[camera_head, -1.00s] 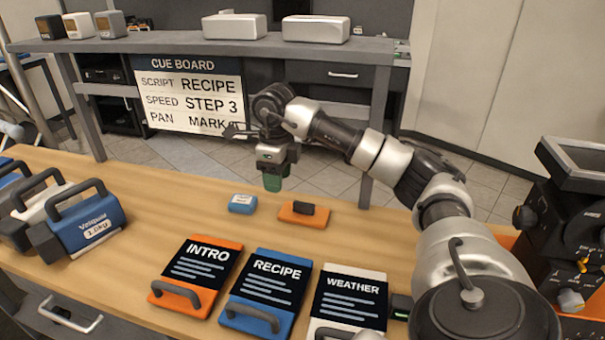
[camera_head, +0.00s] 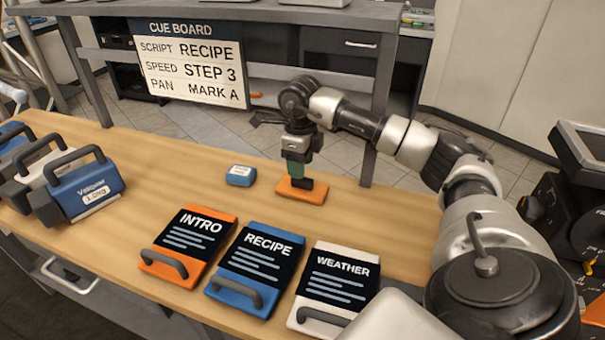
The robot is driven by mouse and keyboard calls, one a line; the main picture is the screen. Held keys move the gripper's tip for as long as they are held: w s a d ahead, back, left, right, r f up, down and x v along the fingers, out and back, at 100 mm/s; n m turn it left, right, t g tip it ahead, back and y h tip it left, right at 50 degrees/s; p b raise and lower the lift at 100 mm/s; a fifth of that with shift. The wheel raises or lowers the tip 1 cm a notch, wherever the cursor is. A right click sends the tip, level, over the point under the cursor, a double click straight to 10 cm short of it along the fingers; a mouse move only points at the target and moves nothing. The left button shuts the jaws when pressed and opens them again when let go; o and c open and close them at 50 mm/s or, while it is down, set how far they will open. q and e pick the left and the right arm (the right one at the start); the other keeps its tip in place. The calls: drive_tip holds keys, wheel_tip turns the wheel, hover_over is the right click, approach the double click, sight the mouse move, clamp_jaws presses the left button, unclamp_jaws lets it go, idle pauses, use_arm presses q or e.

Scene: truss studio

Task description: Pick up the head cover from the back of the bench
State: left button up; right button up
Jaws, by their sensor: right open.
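The head cover looks to be the orange block with a black handle (camera_head: 318,194) lying at the back edge of the wooden bench (camera_head: 215,205). My right gripper (camera_head: 299,180) points down with its fingertips at the black handle on top of it. The jaws are open. The fingers hide part of the handle, and I cannot tell whether they touch it. My left gripper is not in view.
A small blue block (camera_head: 240,175) lies left of the orange one. Script cards with handles, INTRO (camera_head: 190,240), RECIPE (camera_head: 255,265) and WEATHER (camera_head: 335,285), lie in front. Handled blue and white weights (camera_head: 88,190) stand at left. Dark equipment (camera_head: 570,210) stands at right.

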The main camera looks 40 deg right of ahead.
sight(302, 185)
drive_tip(key=f, duration=0.5)
drive_tip(key=shift+w+a, duration=0.15)
drive_tip(key=shift+w, duration=0.05)
clamp_jaws()
drive_tip(key=shift+r, duration=0.1)
